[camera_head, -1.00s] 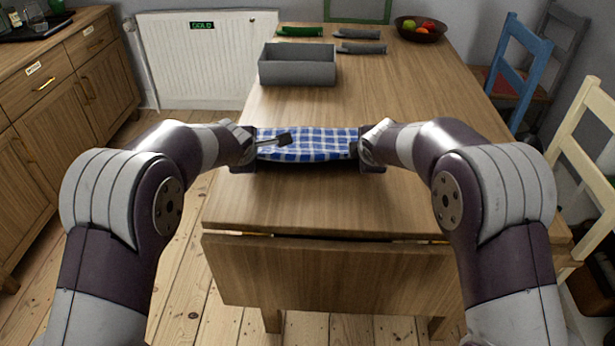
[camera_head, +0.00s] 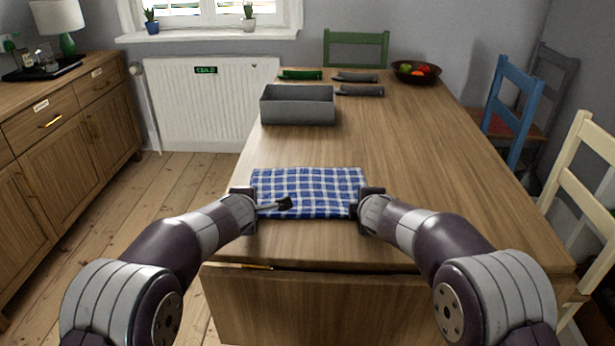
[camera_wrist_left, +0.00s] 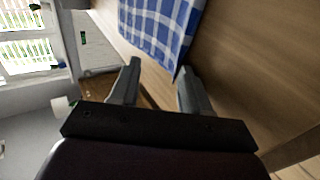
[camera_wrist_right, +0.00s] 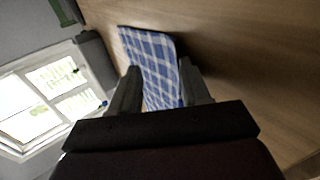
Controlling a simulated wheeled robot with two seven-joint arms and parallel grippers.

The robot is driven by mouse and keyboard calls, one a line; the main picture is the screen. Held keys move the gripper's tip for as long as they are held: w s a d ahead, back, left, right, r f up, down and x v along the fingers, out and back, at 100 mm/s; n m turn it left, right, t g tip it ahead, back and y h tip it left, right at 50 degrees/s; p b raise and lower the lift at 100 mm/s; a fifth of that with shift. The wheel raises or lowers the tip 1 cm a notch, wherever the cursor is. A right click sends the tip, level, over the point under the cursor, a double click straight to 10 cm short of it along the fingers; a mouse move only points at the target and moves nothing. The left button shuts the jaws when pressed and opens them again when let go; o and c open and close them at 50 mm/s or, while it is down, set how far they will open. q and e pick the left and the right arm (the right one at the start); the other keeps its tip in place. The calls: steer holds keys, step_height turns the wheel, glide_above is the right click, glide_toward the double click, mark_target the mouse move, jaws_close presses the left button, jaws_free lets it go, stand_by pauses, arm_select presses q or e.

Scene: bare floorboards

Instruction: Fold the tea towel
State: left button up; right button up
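The blue-and-white checked tea towel (camera_head: 308,184) lies spread as a rectangle on the wooden table (camera_head: 420,180), near its front edge. My left gripper (camera_head: 268,204) is at the towel's near left corner, with a dark-tipped part showing over the cloth. In the left wrist view its fingers (camera_wrist_left: 158,88) are apart, and a corner of the towel (camera_wrist_left: 160,28) reaches close to one finger. My right gripper (camera_head: 358,204) is at the near right corner. In the right wrist view its fingers (camera_wrist_right: 157,90) are apart, with the towel (camera_wrist_right: 150,55) showing between and beyond them.
A grey open box (camera_head: 297,107) stands beyond the towel. A green-handled item (camera_head: 300,75), grey items (camera_head: 358,91) and a fruit bowl (camera_head: 416,72) are at the far end. Chairs (camera_head: 515,110) line the right side. The table is clear right of the towel.

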arm_select(q)
steer(key=shift+s+r, duration=0.1)
steer(key=shift+r, duration=0.2)
arm_select(e)
steer(key=shift+s+r, duration=0.1)
steer(key=shift+r, duration=0.2)
arm_select(q)
steer(key=s+r, duration=0.5)
steer(key=r, duration=0.3)
steer(key=shift+s+r, duration=0.15)
steer(key=shift+s, duration=0.25)
arm_select(e)
steer(key=s+r, duration=0.5)
steer(key=r, duration=0.3)
steer(key=shift+s+r, duration=0.15)
steer(key=shift+s, duration=0.25)
